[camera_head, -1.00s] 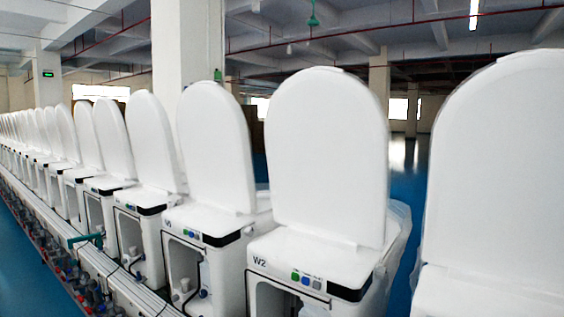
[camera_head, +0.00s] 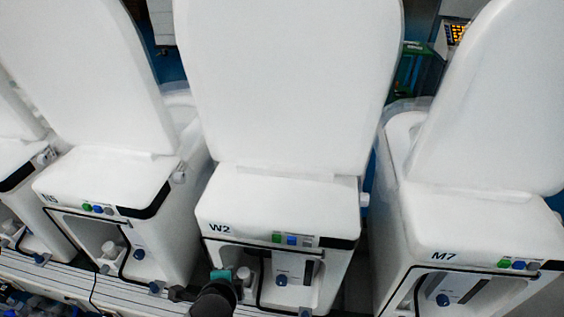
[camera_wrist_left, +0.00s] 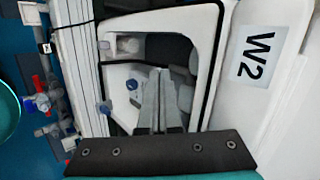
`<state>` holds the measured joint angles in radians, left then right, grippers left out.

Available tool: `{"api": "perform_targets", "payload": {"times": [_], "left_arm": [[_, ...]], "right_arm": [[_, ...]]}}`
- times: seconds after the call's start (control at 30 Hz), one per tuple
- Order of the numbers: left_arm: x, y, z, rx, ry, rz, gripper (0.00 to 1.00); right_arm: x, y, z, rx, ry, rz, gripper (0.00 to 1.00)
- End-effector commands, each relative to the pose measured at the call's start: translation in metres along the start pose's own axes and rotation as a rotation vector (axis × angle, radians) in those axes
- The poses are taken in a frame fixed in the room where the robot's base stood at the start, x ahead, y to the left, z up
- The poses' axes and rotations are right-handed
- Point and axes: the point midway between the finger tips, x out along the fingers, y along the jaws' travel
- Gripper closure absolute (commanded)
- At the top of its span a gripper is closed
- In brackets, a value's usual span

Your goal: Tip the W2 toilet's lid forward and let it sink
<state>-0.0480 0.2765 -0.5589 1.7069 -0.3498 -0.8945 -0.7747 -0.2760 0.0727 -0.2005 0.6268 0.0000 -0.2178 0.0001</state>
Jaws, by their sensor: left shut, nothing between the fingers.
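The W2 toilet (camera_head: 275,205) stands in the middle of the head view, with its W2 label at the front left edge. Its white lid (camera_head: 288,85) stands raised, and its top is cut off by the frame. In the left wrist view the W2 label (camera_wrist_left: 257,54) shows beside the open front recess (camera_wrist_left: 150,45). My left gripper (camera_wrist_left: 160,78) is shut and empty, its grey fingers seen in front of that recess. In the head view, part of my left arm shows low at the bottom, well below the lid and apart from it. My right gripper is not in view.
The N5 toilet (camera_head: 105,180) stands close on the left and the M7 toilet (camera_head: 465,230) on the right, both with lids raised. Narrow gaps separate them. A pale rail (camera_head: 120,292) runs along the front, with pipes and fittings (camera_wrist_left: 48,95) beside it.

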Motion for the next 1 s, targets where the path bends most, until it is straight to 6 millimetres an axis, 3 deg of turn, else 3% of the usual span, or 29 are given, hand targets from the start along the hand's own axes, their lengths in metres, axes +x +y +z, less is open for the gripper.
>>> {"api": "perform_targets", "payload": {"times": [0.03, 0.1, 0.3, 0.43, 0.6, 0.7, 0.83, 1.0], "left_arm": [[-0.023, -0.039, -0.007, 0.072, 0.005, -0.059, 1.00], [-0.050, -0.081, -0.016, 0.189, 0.000, -0.138, 1.00], [-0.137, -0.194, -0.043, 0.614, -0.074, -0.413, 1.00], [-0.199, -0.253, -0.060, 0.944, -0.196, -0.609, 1.00], [-0.262, -0.295, -0.075, 1.272, -0.384, -0.791, 1.00], [-0.285, -0.307, -0.080, 1.391, -0.473, -0.852, 1.00], [-0.300, -0.314, -0.083, 1.470, -0.540, -0.888, 1.00], [-0.293, -0.328, -0.087, 1.492, -0.564, -0.899, 1.00]], "right_arm": [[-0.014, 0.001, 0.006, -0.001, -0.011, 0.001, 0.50], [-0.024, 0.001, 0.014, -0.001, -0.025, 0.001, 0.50], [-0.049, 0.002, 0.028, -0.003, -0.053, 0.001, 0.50], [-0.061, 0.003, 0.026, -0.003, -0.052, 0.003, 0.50], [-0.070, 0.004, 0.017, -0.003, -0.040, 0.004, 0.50], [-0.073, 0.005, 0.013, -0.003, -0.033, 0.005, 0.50], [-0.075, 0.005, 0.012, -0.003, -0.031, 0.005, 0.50], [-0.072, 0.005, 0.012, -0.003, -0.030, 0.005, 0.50]]}}
